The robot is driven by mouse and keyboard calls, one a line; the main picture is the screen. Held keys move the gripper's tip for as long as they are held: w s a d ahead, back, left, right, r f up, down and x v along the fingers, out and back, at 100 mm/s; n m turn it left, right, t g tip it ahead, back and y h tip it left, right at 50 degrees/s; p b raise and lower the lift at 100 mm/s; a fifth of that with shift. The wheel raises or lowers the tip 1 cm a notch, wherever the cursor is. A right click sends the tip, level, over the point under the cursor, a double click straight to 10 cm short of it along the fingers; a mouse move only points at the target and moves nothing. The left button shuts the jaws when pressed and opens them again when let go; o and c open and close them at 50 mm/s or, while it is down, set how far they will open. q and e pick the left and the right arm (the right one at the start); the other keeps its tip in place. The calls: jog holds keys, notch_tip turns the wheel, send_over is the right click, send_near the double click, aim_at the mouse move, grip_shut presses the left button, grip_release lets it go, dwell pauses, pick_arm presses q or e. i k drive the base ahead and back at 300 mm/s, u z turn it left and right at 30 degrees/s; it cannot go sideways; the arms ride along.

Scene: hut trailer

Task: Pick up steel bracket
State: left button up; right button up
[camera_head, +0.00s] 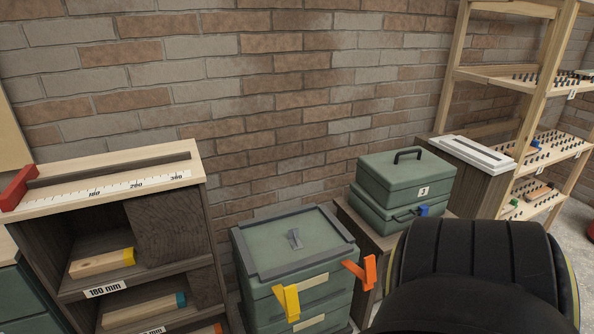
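A small grey metal piece (295,238), which looks like the steel bracket, lies on the lid of a green cabinet (262,257) in the lower middle of the head view. The lid has a raised dark grey rim around it. The piece is too small to make out its exact shape. Neither of my grippers shows in the view, so I cannot see whether they are open or shut. Nothing is touching the metal piece.
A wooden shelf with a ruler (135,186) stands left. Green cases (405,178) sit right, a rack (500,75) behind. A black ribbed body (478,262) blocks the lower right.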

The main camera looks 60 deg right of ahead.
aim_at(295, 240)
jog(key=z, duration=0.9)
jog(key=i, duration=0.85)
jog(key=z, duration=0.9)
